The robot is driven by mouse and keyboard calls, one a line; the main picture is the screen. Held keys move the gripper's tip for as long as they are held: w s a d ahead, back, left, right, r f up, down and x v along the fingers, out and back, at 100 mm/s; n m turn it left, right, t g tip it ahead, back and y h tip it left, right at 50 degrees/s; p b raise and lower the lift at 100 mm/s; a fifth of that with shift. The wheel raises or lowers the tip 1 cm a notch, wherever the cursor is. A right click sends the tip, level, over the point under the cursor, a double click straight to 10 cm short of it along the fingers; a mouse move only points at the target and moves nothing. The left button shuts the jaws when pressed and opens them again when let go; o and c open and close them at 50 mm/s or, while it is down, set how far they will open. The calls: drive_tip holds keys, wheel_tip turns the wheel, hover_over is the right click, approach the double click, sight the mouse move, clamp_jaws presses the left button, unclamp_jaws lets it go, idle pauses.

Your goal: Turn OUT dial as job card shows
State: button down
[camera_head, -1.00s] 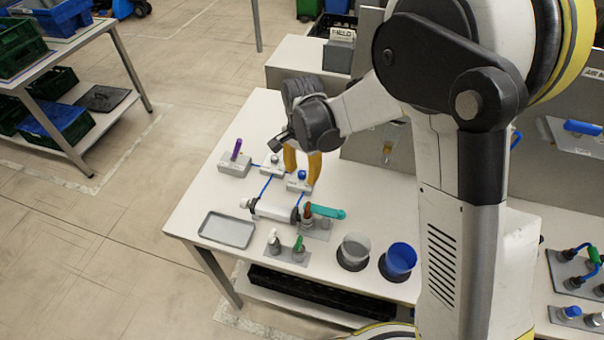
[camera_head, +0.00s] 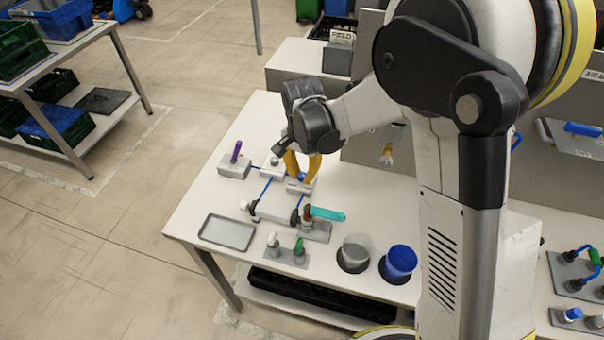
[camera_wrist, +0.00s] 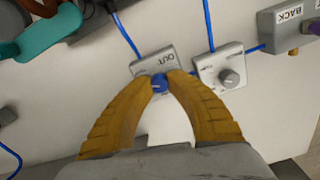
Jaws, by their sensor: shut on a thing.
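The OUT dial is a blue knob (camera_wrist: 160,82) on a small grey block labelled OUT (camera_wrist: 152,64) in the wrist view. My gripper (camera_wrist: 162,80) has yellow fingers, and their tips are closed around the blue knob. In the head view my gripper (camera_head: 301,176) reaches down to the grey OUT block (camera_head: 300,188) on the table; the knob is mostly hidden there by the fingers. The knob's exact pointer angle is too small to read. The job card cannot be made out in these frames.
A second grey block with a grey knob (camera_wrist: 229,78) sits close beside the OUT block. A BACK block (camera_wrist: 290,25) lies beyond it. Blue tubes join the blocks. A teal-handled valve (camera_head: 325,213), a grey tray (camera_head: 228,232) and two cups stand nearer the front.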

drive_tip(key=n, duration=1.1)
drive_tip(key=shift+n+b, duration=0.35)
drive_tip(key=shift+n, duration=0.05)
drive_tip(key=n, duration=1)
drive_tip(key=shift+n, duration=0.4)
drive_tip(key=c, duration=1.2)
unclamp_jaws()
drive_tip(key=shift+c, duration=0.2)
